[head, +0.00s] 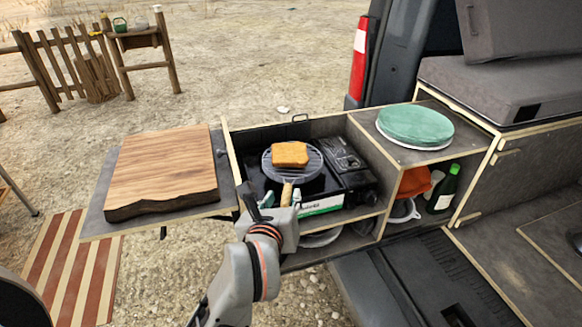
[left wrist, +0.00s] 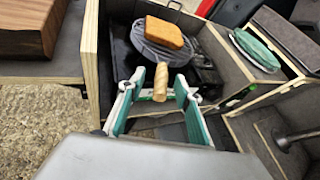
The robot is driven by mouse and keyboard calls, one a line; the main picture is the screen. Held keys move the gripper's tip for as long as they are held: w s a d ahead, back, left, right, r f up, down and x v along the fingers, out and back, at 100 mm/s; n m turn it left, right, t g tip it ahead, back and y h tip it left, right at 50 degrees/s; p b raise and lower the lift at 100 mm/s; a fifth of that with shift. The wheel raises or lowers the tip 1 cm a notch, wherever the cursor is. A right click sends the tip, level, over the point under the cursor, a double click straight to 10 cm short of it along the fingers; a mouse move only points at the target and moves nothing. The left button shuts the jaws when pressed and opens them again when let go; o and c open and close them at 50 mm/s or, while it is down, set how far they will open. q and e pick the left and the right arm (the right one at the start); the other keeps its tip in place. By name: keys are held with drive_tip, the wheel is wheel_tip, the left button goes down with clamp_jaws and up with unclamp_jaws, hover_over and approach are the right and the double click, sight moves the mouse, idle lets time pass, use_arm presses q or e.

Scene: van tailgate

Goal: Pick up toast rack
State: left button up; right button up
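The toast rack is a round dark wire grill (head: 310,168) with a light wooden handle (head: 287,192), lying on the camping stove. A slice of golden toast (head: 290,154) sits on it. In the left wrist view the toast (left wrist: 164,33), grill (left wrist: 172,54) and handle (left wrist: 160,83) all show, the handle pointing toward my gripper. My left gripper (head: 282,199) is at the handle end of the rack. Its green-padded fingers (left wrist: 156,97) are spread apart, one on each side of the handle, with visible gaps. My right gripper is not in view.
The stove (head: 352,180) stands in an open wooden compartment with side walls. A wooden cutting board (head: 163,170) lies on the left side shelf. Green plates (head: 415,125) sit on the right top; a green bottle (head: 443,190) stands below.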

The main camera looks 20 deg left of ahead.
sight(285, 195)
use_arm(q)
drive_tip(key=x, duration=0.4)
drive_tip(key=shift+w, duration=0.15)
drive_tip(key=shift+c, duration=0.4)
clamp_jaws()
